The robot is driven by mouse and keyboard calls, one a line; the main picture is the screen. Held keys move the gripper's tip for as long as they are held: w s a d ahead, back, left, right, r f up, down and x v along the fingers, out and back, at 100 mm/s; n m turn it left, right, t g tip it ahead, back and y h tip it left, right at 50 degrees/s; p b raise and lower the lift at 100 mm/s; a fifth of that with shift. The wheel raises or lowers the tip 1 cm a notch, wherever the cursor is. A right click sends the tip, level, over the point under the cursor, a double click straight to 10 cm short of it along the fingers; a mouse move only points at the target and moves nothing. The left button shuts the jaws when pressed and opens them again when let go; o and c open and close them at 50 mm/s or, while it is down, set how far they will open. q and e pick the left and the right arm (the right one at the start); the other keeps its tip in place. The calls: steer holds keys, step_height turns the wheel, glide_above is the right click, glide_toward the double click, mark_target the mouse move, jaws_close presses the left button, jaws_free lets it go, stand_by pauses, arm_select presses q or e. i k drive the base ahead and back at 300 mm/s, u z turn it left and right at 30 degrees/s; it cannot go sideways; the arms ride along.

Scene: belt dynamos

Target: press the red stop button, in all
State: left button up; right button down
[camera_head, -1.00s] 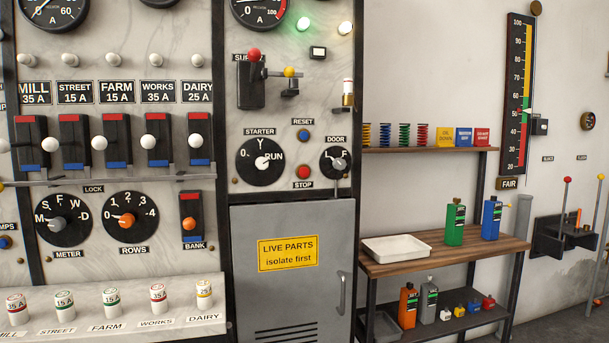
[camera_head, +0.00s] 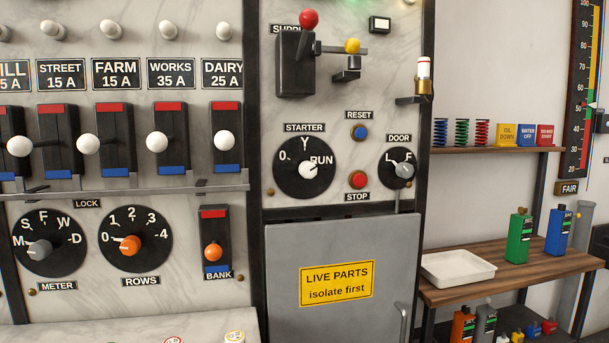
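The red stop button (camera_head: 358,180) is a small round knob on the marble panel, just above its STOP label (camera_head: 357,197). It sits between the starter dial (camera_head: 305,167) on the left and the door knob (camera_head: 403,169) on the right. The blue reset button (camera_head: 360,132) is straight above it. The starter dial's pointer is turned toward RUN. Neither of my grippers shows in the head view, and nothing covers the stop button.
Below the button is a closed grey cabinet door (camera_head: 290,250) with a yellow warning plate (camera_head: 337,284). A supply lever with a red knob (camera_head: 308,18) stands out above. Breaker switches (camera_head: 157,143) line the left. A wooden shelf (camera_head: 470,292) with a white tray (camera_head: 458,268) stands right.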

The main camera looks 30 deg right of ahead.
mark_target(359, 180)
steer(key=z, duration=0.25)
steer(key=i, duration=0.85)
steer(key=z, duration=0.4)
